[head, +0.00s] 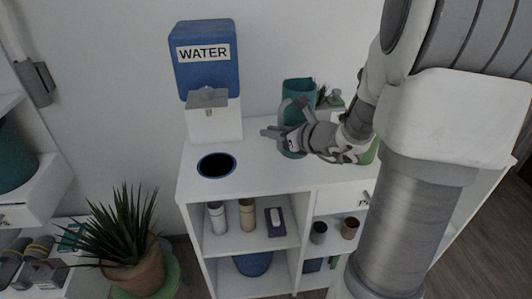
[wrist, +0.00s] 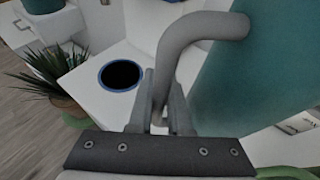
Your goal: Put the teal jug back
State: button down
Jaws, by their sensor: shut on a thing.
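The teal jug (head: 299,90) stands upright on or just above the white desk top in the head view, right of the water dispenser. My gripper (head: 283,137) is in front of it and hides much of its body. In the wrist view the jug's teal body (wrist: 262,75) fills the right side, with its grey curved handle (wrist: 190,35) at the middle. My gripper (wrist: 160,112) is shut on the handle there. The jug's base is mostly hidden, so I cannot tell whether it touches the desk.
A blue water dispenser (head: 206,65) stands at the back left of the desk. A round dark hole with a blue rim (head: 216,165) is in the desk top (head: 250,165). A potted plant (head: 135,265) stands at lower left. Small green items (head: 335,98) stand behind my arm.

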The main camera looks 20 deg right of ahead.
jog(key=shift+w+a+f+b, duration=0.2)
jog(key=shift+w+f+b, duration=0.15)
jog(key=shift+f, duration=0.5)
jog(key=shift+w+a+f+b, duration=0.25)
jog(key=shift+f+b, duration=0.15)
jog(key=shift+f, duration=0.45)
jog(key=shift+w+a+f+b, duration=0.25)
jog(key=shift+f+b, duration=0.15)
jog(key=shift+f, duration=0.55)
jog(key=shift+f, duration=0.15)
jog(key=c, duration=0.9)
grip_release()
jog(key=shift+o, duration=0.2)
